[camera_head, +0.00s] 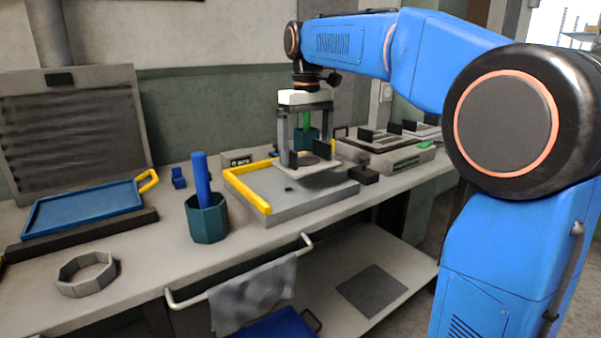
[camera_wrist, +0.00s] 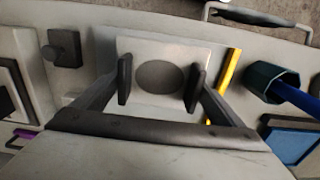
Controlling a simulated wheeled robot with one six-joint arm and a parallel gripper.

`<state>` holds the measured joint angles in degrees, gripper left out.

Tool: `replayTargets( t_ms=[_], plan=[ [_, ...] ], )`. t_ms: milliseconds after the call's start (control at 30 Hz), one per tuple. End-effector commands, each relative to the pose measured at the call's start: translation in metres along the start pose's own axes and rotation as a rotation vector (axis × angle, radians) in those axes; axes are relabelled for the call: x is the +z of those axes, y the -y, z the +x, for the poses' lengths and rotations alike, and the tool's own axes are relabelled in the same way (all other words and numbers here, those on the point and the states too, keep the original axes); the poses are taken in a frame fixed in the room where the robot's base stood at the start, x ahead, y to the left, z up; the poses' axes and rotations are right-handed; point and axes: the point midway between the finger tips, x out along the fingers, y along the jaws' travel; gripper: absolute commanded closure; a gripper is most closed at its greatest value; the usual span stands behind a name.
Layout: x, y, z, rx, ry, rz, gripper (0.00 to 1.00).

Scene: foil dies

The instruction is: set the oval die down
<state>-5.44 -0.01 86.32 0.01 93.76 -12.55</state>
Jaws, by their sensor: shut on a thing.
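My gripper (camera_head: 308,158) is shut on the oval die (camera_wrist: 159,76), which shows in the wrist view as a dark oval between the two finger pads, over a pale square surface. In the head view the die (camera_head: 306,161) is partly hidden by the fingers. My gripper points down over the far right part of a flat grey bed (camera_head: 296,203) with a yellow L-shaped edge (camera_head: 247,190). I cannot tell whether the die touches the surface below it.
A teal cup (camera_head: 208,220) with a blue rod stands left of the bed. A small dark block (camera_head: 364,174) lies at its right. A grey ring (camera_head: 87,274) and a blue tray (camera_head: 84,207) are further left. A rail with a towel (camera_head: 252,295) runs along the front.

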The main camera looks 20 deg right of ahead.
Motion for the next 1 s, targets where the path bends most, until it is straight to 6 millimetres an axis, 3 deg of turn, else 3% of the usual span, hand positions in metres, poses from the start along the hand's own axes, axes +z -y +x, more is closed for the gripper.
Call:
replayTargets(
  t_ms=[600,1000],
  plan=[
    [0.000,0.000,0.060,0.000,-0.001,0.000,0.43],
    [0.000,0.000,0.065,0.000,-0.002,0.000,0.43]
  ],
)
